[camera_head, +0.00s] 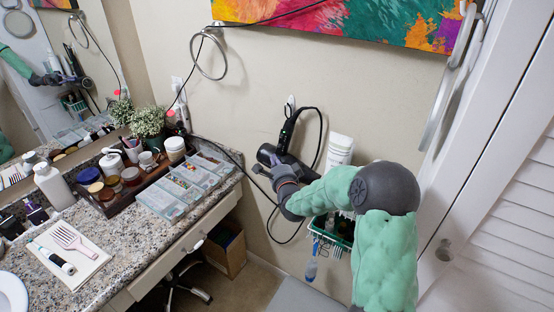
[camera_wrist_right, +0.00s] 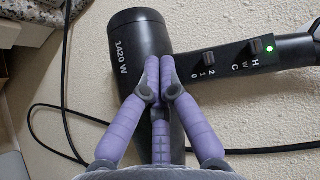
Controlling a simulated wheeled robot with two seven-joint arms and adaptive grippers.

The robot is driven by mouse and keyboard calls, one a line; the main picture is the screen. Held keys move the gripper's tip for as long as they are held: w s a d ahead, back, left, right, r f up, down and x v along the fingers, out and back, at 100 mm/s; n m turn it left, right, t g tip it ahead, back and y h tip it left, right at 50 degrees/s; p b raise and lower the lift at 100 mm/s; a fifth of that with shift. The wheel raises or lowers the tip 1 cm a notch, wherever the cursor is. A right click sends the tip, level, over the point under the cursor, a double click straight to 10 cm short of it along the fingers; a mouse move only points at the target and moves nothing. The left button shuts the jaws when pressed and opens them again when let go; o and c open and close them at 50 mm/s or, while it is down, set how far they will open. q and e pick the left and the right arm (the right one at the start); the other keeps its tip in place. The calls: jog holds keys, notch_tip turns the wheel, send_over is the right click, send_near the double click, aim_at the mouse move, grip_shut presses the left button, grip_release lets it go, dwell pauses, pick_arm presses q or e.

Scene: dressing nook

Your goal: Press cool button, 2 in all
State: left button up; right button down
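A black hair dryer (camera_head: 270,154) hangs against the beige wall, with its handle going up to the right. In the right wrist view its barrel (camera_wrist_right: 142,35) reads 1420 W. Its handle (camera_wrist_right: 285,50) carries a slider marked 2 1 0 (camera_wrist_right: 209,59), a second switch marked H W C (camera_wrist_right: 252,46) and a small green light (camera_wrist_right: 269,48). No button marked cool can be told apart. My right gripper (camera_wrist_right: 159,62) has its purple fingers together and empty, in front of the barrel, left of the switches; contact cannot be told. My left gripper is not in view.
A granite counter (camera_head: 108,238) at left holds a clear organiser (camera_head: 160,203), bottles and a plant (camera_head: 148,122). A towel ring (camera_head: 209,57) hangs above. A green basket (camera_head: 340,229) is below my right arm; a white door (camera_head: 500,180) stands at right. Black cords loop along the wall.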

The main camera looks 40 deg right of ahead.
jog(key=shift+s+d+f, duration=0.15)
jog(key=shift+d, duration=0.1)
jog(key=shift+s+a+f+b, duration=0.2)
jog(key=shift+a+f+b, duration=0.25)
jog(key=shift+a+f, duration=0.15)
jog(key=shift+a, duration=0.1)
jog(key=a, duration=0.3)
jog(key=s+a+r, duration=0.1)
jog(key=shift+a, duration=0.35)
dwell(0.7)
